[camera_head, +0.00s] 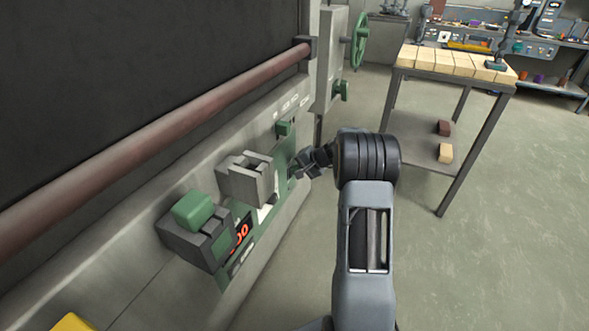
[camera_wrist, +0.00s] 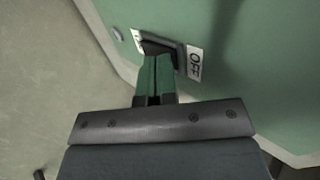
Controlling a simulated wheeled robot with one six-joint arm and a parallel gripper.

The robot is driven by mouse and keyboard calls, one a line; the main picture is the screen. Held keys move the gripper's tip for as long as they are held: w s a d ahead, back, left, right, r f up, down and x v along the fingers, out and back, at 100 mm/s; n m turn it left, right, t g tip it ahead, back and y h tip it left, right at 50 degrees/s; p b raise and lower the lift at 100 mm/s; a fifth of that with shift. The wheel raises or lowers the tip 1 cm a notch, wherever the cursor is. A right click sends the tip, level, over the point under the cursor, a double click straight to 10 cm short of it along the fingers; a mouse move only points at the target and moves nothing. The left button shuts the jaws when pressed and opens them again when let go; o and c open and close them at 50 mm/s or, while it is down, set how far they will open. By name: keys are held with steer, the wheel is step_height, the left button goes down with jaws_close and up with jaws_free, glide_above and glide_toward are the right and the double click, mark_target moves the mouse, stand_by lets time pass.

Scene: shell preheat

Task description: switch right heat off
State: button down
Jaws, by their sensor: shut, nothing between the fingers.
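In the wrist view a dark switch (camera_wrist: 178,52) sits on a green panel (camera_wrist: 250,90). A white OFF label (camera_wrist: 195,63) is on its right, and another white label (camera_wrist: 137,39) on its left is partly cut off from reading. My gripper (camera_wrist: 156,66) is shut and empty. Its fingertips are right in front of the switch and hide part of it; I cannot tell whether they touch it. In the head view my gripper (camera_head: 297,169) is close to the green panel (camera_head: 283,155) on the machine's side, and the switch cannot be made out there.
A green-topped grey box (camera_head: 190,235), a grey bracket (camera_head: 245,178) and a red display (camera_head: 238,236) are on the machine's front, left of my gripper. A long brown bar (camera_head: 160,130) runs above. A table (camera_head: 440,62) stands behind right. The floor at right is clear.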

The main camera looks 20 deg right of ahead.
steer(key=shift+r, duration=0.1)
steer(key=shift+r+p, duration=0.4)
steer(key=shift+r, duration=0.3)
steer(key=v, duration=1.3)
steer(key=shift+p, duration=0.45)
steer(key=shift+s+d+f, duration=0.1)
steer(key=shift+s+d, duration=0.05)
